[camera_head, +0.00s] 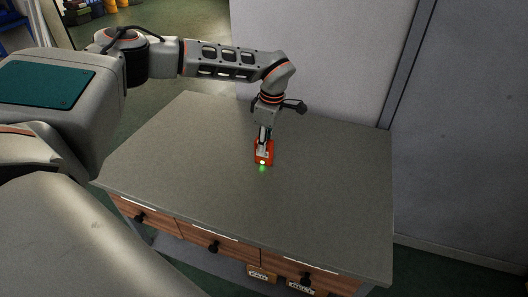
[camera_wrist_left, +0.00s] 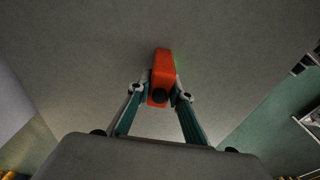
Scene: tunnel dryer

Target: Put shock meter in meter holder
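The shock meter (camera_head: 264,157) is a small orange-red box with a bright greenish glow at its lower end. It is at the middle of the grey tabletop in the head view. My left gripper (camera_head: 264,147) points down at it, with the fingers on its two sides. In the left wrist view, the shock meter (camera_wrist_left: 162,68) sits between the fingertips of my left gripper (camera_wrist_left: 161,92), which appear closed on it. I cannot tell whether it touches the tabletop. I cannot make out a meter holder. My right gripper is not in view.
The grey tabletop (camera_head: 190,170) is otherwise clear. Wooden drawers (camera_head: 212,243) with dark knobs line its front. Two small labelled tags (camera_head: 261,273) show below the front edge. A pale wall stands behind, and a grey panel (camera_head: 465,130) stands at the right.

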